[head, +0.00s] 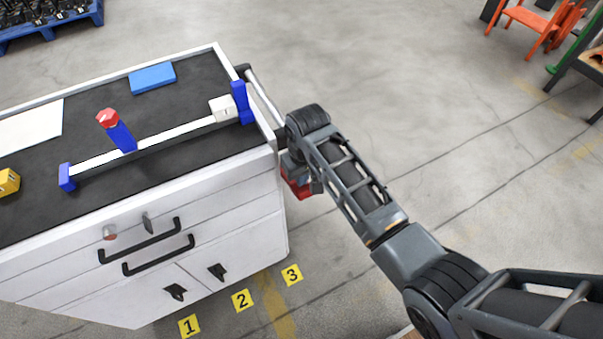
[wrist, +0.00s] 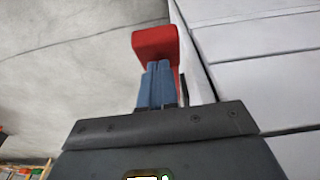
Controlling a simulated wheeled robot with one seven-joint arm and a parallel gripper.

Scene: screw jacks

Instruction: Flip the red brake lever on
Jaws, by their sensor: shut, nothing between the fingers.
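The red brake lever (head: 301,189) shows low beside the right side of the white cabinet, partly hidden by my arm. In the wrist view the red lever (wrist: 155,46) is a blocky red piece next to the cabinet's white side, with a narrow red part running down behind my fingers. My gripper (wrist: 157,68) is shut, its blue-grey fingers together and empty. The fingertips overlap the lower edge of the red block; I cannot tell whether they touch it. In the head view my gripper is mostly hidden behind my wrist.
The white cabinet (head: 235,200) fills the left. Its dark top holds a white rail with blue ends, a blue post with a red knob (head: 108,117), a white block (head: 222,107) and a blue block (head: 152,76). A metal push bar (head: 262,96) runs along its right edge.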

